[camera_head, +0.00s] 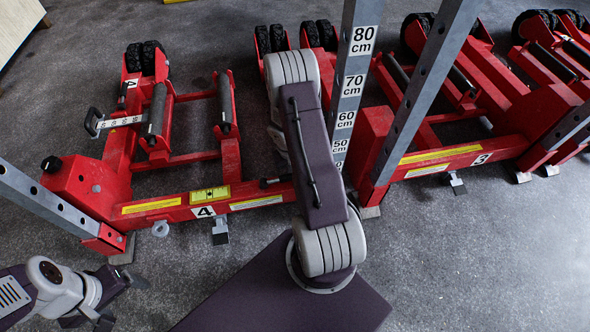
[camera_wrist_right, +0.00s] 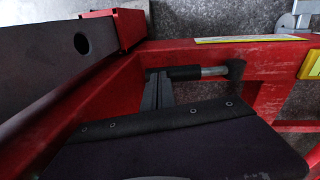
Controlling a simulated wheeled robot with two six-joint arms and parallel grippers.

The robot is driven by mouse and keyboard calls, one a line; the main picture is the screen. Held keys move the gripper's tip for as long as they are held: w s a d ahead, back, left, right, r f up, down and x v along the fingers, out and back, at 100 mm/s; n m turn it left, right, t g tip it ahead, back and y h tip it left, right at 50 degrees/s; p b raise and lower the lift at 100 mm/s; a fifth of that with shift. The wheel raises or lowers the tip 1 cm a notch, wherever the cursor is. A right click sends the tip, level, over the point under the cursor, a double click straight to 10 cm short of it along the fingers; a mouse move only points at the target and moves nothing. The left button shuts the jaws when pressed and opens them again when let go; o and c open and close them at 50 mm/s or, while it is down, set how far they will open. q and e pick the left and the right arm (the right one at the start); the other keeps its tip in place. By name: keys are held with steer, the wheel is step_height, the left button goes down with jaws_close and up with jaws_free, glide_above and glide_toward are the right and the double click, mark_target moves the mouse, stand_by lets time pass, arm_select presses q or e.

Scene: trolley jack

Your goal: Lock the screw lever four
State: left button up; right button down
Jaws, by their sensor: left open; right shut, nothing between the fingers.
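The red trolley jack marked 4 (camera_head: 204,212) lies at the left in the head view. A small screw lever with a black grip (camera_head: 275,181) lies along its beam, beside my right arm. In the right wrist view the lever's black grip (camera_wrist_right: 186,73) and metal rod run level across the middle. My right gripper (camera_wrist_right: 158,90) is shut and empty, its tips right at the grip's left part; I cannot tell whether they touch. In the head view my arm hides this gripper. My left gripper (camera_head: 119,300) is open at the lower left, apart from the jack.
Grey perforated posts stand close by, one with height labels (camera_head: 355,85) behind my right arm. A second red jack marked 3 (camera_head: 480,159) fills the right. A black handle (camera_head: 92,122) sticks out at the left jack's side. Grey floor (camera_head: 480,260) at the lower right is clear.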

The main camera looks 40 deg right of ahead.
steer(key=shift+r, duration=0.1)
step_height(320, 180, up, 9)
steer(key=a+p, duration=0.1)
steer(key=p, duration=0.5)
steer(key=shift+a, duration=0.3)
steer(key=shift+w, duration=0.1)
